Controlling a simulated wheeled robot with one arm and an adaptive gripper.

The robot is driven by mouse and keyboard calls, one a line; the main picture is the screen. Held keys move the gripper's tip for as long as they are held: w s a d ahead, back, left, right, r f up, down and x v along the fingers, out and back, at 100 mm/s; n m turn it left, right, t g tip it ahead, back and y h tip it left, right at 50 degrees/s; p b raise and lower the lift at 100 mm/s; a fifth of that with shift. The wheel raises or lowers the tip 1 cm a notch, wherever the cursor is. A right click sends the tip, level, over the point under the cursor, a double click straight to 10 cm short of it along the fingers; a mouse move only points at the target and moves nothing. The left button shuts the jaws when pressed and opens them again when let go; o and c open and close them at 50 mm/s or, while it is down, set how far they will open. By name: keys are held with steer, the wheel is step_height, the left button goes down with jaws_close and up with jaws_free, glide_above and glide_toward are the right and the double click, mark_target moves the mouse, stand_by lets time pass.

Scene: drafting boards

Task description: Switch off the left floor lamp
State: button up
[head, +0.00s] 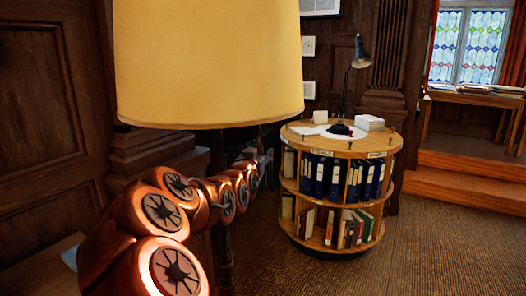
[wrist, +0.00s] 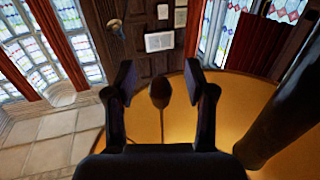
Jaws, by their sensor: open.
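A floor lamp with a large, lit yellow shade (head: 208,65) stands close in front in the head view. Its dark pole (head: 222,250) runs down partly behind my copper arm. In the wrist view the glowing shade (wrist: 235,105) fills the lower middle and the dark pole (wrist: 283,125) crosses the right side. A dark brown oval pull knob (wrist: 160,93) on a thin cord shows between my gripper's fingers (wrist: 160,82). The fingers are open, apart on either side of the knob, with no contact visible. In the head view my gripper (head: 262,160) is small and dark below the shade.
A round wooden bookcase (head: 340,144) with binders and books stands right of the lamp. On it are a dark desk lamp (head: 361,55) and a white box (head: 370,122). A raised wooden step (head: 470,180) and a table lie at the right. Carpet (head: 440,240) is clear in front.

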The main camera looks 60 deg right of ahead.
steer(key=shift+a, duration=0.1)
steer(key=b+v, duration=0.5)
steer(key=v, duration=0.3)
stand_by(0.6)
stand_by(0.5)
steer(key=w+a+f+n+y, duration=0.2)
steer(key=a+f+n+y, duration=0.4)
steer(key=a+f+y, duration=1.1)
steer(key=s+a+f+n+g, duration=0.3)
steer(key=s+a+f+n, duration=0.1)
steer(key=s+a, duration=0.6)
steer(key=s+a+f+n+g, duration=0.4)
steer(key=s+a, duration=0.5)
steer(key=a, duration=0.7)
step_height(320, 180, down, 2)
steer(key=shift+s+a+f, duration=0.1)
steer(key=shift+s+a, duration=0.1)
steer(key=shift+s, duration=0.2)
